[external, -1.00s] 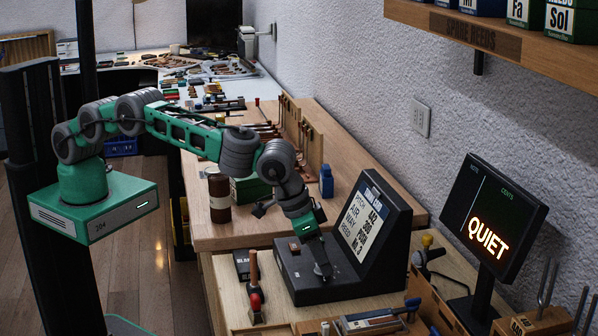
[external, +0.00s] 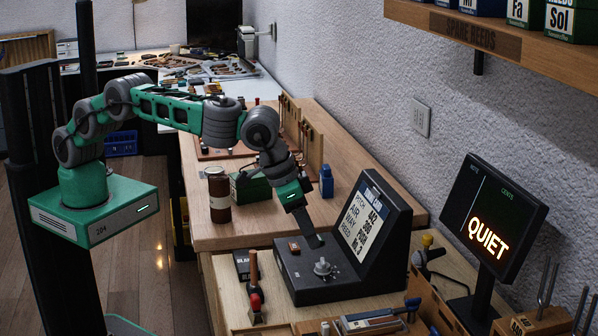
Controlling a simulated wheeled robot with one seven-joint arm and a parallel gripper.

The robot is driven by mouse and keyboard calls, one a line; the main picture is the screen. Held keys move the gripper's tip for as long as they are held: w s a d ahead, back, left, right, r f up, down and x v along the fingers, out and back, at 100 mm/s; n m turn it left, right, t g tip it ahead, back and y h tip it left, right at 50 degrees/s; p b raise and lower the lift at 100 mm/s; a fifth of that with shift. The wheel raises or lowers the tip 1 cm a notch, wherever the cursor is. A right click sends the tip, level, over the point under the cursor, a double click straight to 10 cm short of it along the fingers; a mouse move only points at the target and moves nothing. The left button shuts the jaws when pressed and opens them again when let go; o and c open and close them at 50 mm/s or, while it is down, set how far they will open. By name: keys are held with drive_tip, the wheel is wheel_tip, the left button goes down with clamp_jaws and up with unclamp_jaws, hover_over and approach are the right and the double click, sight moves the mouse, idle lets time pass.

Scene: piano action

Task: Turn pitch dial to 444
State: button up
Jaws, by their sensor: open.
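The black console (external: 325,290) stands on the workbench. Its slanted display (external: 363,218) lists pitch, air, way and reed, and the pitch line appears to read 442. A grey dial (external: 323,268) sits on the console's flat top, uncovered. A small brown button or switch (external: 293,247) is on the same top, behind and left of the dial. My gripper (external: 316,241) is open, pointing down above the back part of the console top. It is apart from the dial, and nothing shows between its fingers.
A monitor (external: 487,225) reading QUIET stands at the right. A red-and-wood handled tool (external: 255,285) lies left of the console. A brown jar (external: 219,195) and a green box (external: 250,187) stand behind it. A wooden shelf (external: 480,35) overhangs at the upper right.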

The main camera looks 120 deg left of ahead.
sight(323, 261)
drive_tip(key=shift+m, duration=0.5)
drive_tip(key=p+x, duration=0.3)
drive_tip(key=x, duration=0.5)
drive_tip(key=shift+p, duration=0.35)
drive_tip(key=shift+r, duration=0.1)
clamp_jaws()
